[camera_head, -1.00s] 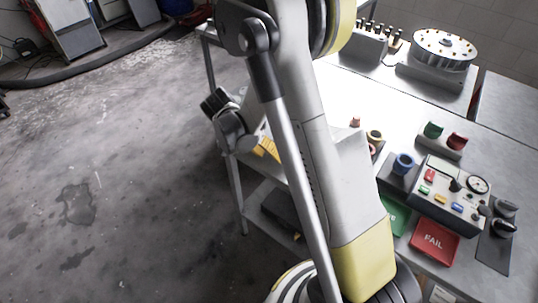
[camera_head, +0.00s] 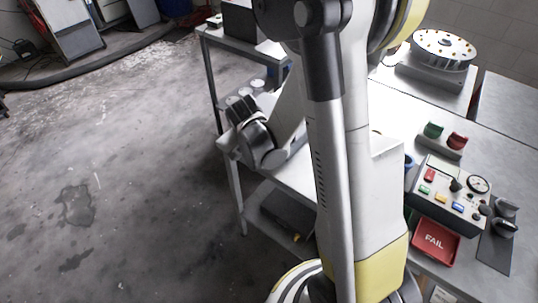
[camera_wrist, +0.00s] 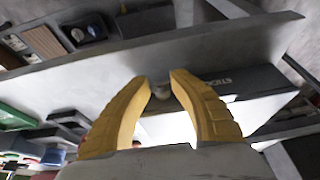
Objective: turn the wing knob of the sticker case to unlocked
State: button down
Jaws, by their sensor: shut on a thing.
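In the wrist view the dark grey sticker case (camera_wrist: 235,82), with part of its lettering showing, lies just beyond my fingers. My gripper (camera_wrist: 160,78) has its two yellow fingers at either side of a small pale wing knob (camera_wrist: 161,93) and is shut on it. The fingertips hide part of the knob, and I cannot tell its exact angle. In the head view my arm blocks the fingers and the knob.
In the head view a control box (camera_head: 450,195), a red FAIL tray (camera_head: 435,243) and a round carousel (camera_head: 443,50) stand on the bench at the right. A lower shelf (camera_head: 270,212) runs below the bench. Open floor (camera_head: 130,170) lies to the left.

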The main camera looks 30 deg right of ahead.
jog(key=shift+s+f, duration=0.1)
jog(key=c, duration=1.1)
grip_release()
jog(key=shift+o, duration=0.2)
jog(key=v, duration=1.2)
jog(key=s+a+r+n+t+y, duration=0.4)
jog(key=s+a+r+n, duration=0.4)
jog(key=n, duration=0.6)
jog(key=shift+s+a+r+t, duration=0.2)
jog(key=shift+s+a+t, duration=0.35)
jog(key=shift+t, duration=0.25)
